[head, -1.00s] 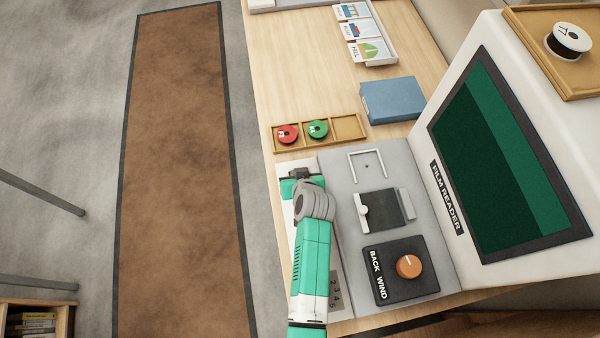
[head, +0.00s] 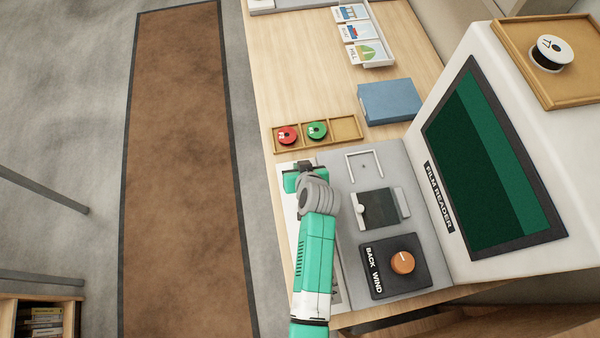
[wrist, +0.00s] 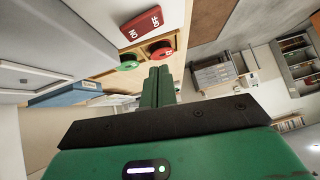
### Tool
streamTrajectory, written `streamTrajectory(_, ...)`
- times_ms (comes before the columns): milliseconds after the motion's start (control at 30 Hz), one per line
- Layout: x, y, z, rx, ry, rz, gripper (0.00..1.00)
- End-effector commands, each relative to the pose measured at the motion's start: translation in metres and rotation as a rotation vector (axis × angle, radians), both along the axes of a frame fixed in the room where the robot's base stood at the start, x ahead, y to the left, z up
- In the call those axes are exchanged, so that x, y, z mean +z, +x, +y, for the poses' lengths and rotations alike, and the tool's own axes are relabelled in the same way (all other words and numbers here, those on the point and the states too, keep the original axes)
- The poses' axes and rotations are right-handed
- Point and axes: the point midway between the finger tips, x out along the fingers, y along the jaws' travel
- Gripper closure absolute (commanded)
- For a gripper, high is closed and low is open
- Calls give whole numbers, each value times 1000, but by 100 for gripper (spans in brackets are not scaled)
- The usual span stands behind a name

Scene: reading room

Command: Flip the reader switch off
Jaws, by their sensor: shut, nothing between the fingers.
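The reader switch is a red rocker (wrist: 142,25) marked ON and OFF, near the top of the wrist view. Which side is pressed in I cannot tell. I cannot make out the switch in the head view. The film reader (head: 500,70) is a white housing with a dark green screen, on a grey base. My gripper (wrist: 158,83) shows in the wrist view with its two green fingers together and nothing between them. The fingertips are apart from the switch in that picture.
A wooden tray (head: 345,128) with a red and a green reel stands just beyond the gripper. A blue box (head: 391,100) lies to its right. A black panel with an orange knob (head: 403,262) is on the base. Open floor lies left of the table.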

Motion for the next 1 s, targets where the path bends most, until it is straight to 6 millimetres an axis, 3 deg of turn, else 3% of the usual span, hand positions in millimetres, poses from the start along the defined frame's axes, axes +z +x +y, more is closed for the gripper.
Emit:
streamTrajectory(200, 33, -40, -2, -1, 1, 2, 100)
streamTrajectory(400, 51, -59, -3, -2, 0, 3, 100)
streamTrajectory(1000, 55, -64, -3, -1, 1, 4, 100)
